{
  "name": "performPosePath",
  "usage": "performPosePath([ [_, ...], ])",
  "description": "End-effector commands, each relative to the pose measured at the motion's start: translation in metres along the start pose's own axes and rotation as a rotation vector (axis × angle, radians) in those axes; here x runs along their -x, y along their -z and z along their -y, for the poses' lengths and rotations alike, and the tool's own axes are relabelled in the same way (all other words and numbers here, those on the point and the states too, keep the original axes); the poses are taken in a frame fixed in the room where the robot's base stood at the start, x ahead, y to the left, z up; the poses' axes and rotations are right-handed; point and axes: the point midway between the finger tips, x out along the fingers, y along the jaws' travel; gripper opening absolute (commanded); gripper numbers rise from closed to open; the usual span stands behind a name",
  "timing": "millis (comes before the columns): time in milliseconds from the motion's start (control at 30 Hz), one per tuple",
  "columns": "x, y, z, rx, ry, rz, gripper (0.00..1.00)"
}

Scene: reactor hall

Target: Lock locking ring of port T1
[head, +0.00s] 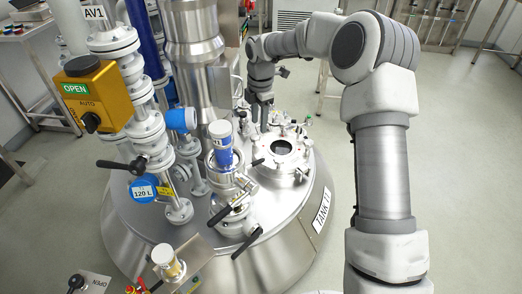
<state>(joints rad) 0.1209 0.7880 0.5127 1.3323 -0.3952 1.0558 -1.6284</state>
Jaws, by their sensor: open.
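The steel tank (277,256), marked TANK T1, fills the middle of the head view. On its lid stands a port fitting (226,187) with a ring-shaped steel collar and a blue and white canister (222,147) upright on it. No label for port T1 is readable, and I cannot tell the ring's lock state. My gripper (263,128) points down over the far side of the lid, empty as far as I see, apart from the canister. Its fingers are small and partly unclear.
A round hatch (282,153) with a dark opening lies right of the canister, close to my gripper. A yellow valve box (95,92) reading OPEN and white flanged pipes (150,125) crowd the left. A blue 120 L gauge (143,189) sits below.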

Motion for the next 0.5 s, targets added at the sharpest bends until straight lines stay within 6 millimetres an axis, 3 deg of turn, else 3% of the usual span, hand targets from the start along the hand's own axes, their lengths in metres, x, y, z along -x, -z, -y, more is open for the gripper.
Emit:
performPosePath([
  [267, -0.029, 0.000, -0.001, 0.014, 0.004, -0.005, 0.48],
  [500, -0.081, 0.001, -0.001, 0.014, 0.005, -0.005, 0.48],
])
